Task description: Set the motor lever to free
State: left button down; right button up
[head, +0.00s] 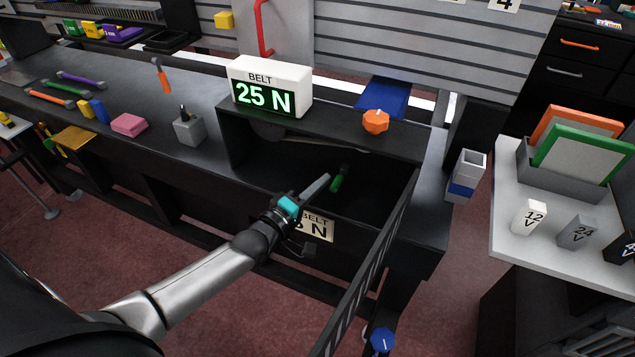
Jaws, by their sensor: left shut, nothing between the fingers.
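My left gripper (324,180) reaches into the mouth of the compartment from the lower left, shut and empty. My right gripper is out of view.
An open striped door panel (372,262) stands to the right of my left gripper. Above the compartment are a belt display (270,88) reading 25 N and an orange knob (375,122). A belt label (318,228) is below, partly hidden by my wrist.

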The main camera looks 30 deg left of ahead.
pick_arm(q)
jog(key=shift+s+d+n+y+p, duration=0.1)
jog(key=shift+d+n+y+p, duration=0.1)
jog(key=shift+n+y+p, duration=0.3)
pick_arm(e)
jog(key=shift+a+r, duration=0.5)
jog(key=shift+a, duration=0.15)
